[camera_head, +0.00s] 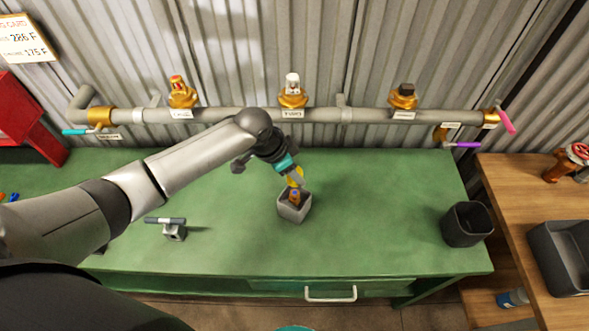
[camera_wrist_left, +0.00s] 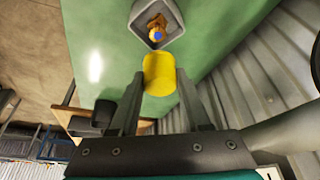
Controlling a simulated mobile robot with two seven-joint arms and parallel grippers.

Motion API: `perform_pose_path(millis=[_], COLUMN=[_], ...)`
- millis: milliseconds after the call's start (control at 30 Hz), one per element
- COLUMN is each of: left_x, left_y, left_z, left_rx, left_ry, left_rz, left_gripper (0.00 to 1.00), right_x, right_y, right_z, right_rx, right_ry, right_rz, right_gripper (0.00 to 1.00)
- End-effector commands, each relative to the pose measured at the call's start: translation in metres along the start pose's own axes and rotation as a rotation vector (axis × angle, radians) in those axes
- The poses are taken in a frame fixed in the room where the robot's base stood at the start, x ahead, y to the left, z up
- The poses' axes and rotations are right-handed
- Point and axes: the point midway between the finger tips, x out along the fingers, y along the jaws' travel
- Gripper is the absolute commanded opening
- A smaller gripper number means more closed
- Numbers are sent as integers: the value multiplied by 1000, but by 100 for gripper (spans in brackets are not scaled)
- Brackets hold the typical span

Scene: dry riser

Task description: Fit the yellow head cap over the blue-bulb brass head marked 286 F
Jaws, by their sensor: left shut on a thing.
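The yellow head cap (camera_head: 295,176) is held between the fingers of my left gripper (camera_head: 296,174), a little above the bench. It also shows in the left wrist view as a yellow cylinder (camera_wrist_left: 160,76) between the two fingers (camera_wrist_left: 158,82). The brass head with a blue bulb (camera_head: 295,196) stands in a grey square holder (camera_head: 290,212) on the green bench. In the left wrist view the brass head (camera_wrist_left: 157,31) shows just beyond the cap, with a small gap between them. No 286 F mark is readable on it. My right gripper is not seen.
A grey pipe (camera_head: 220,114) with several brass heads runs along the wall behind the green bench (camera_head: 370,230). A small stand with a grey bar (camera_head: 174,230) is at left, a dark bin (camera_head: 467,224) at right. The bench between holder and bin is clear.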

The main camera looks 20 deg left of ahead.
Motion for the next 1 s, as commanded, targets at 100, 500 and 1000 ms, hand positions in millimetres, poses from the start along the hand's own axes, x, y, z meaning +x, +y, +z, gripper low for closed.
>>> perform_pose_path(millis=[100,500,1000], left_x=[-1,22,52], left_y=[0,0,0], left_z=[0,10,22], left_rx=[-1,-3,-2], left_ry=[0,1,2], left_rz=[0,0,-1], left_gripper=[0,0,0], right_x=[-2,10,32], right_y=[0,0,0], right_z=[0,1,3], right_rx=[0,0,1], right_ry=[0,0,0], right_rz=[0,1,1], right_gripper=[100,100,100])
